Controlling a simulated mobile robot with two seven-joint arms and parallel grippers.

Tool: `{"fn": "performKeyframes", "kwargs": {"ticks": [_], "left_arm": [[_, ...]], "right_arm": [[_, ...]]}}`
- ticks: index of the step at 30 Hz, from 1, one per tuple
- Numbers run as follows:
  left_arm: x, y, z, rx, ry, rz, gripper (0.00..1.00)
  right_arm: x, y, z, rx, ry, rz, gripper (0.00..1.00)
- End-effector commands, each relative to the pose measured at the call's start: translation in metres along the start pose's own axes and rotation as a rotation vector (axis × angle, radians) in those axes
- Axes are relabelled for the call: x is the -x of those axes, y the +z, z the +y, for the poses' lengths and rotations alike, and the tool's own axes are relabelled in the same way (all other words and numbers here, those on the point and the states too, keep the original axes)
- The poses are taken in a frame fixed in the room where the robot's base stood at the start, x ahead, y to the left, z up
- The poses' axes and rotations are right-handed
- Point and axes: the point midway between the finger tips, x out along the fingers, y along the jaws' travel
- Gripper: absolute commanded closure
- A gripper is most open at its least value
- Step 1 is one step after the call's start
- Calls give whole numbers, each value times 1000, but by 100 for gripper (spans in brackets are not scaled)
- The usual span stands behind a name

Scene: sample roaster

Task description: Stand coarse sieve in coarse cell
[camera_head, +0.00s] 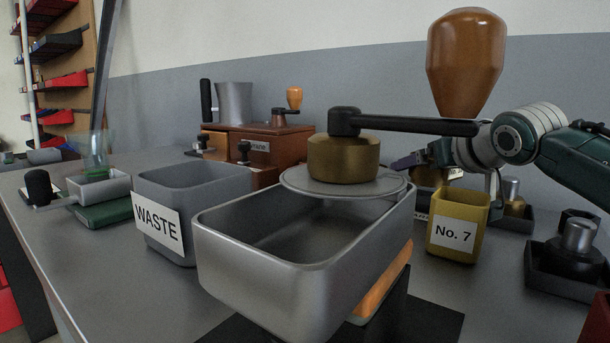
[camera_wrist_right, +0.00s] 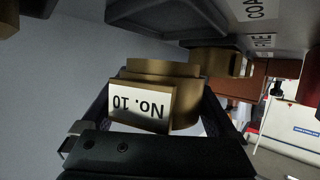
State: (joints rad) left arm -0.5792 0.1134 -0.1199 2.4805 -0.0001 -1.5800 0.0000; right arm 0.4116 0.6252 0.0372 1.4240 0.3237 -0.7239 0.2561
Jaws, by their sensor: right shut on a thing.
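My right gripper (camera_wrist_right: 155,125) is shut on a brass sieve (camera_wrist_right: 185,92) with a white label reading "No. 10", upside down in the right wrist view. The fingers lie on both sides of it. In the head view my right gripper (camera_head: 420,162) is partly hidden behind the black crank arm. A brass body with a pale label (camera_head: 432,178), probably the held sieve, shows below it, half hidden. In the wrist view a label starting "COA" (camera_wrist_right: 259,9) and a "FINE" label (camera_wrist_right: 264,41) show beyond a dark tray (camera_wrist_right: 165,18). My left gripper is not in view.
A yellow container (camera_head: 457,234) labelled "No. 7" stands in front of my right gripper. The crank with a big wooden knob (camera_head: 465,62) and brass hub (camera_head: 343,160) hangs over a metal pan (camera_head: 265,278). A waste bin (camera_head: 160,226) stands left. Dark trays (camera_head: 560,272) are at right.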

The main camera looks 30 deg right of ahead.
Motion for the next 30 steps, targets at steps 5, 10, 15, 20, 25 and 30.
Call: {"fn": "performKeyframes", "kwargs": {"ticks": [5,10,15,20,25,30], "left_arm": [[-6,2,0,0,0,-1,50],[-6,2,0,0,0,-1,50],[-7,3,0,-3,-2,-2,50],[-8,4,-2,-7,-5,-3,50],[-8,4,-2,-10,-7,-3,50],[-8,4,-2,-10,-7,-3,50]], "right_arm": [[-6,15,0,1,0,-2,73],[-6,14,0,1,0,-2,73],[-7,19,0,1,0,-2,73],[-9,24,0,1,0,-3,73],[-10,26,0,2,0,-3,73],[-10,28,0,3,0,-6,0]]}}
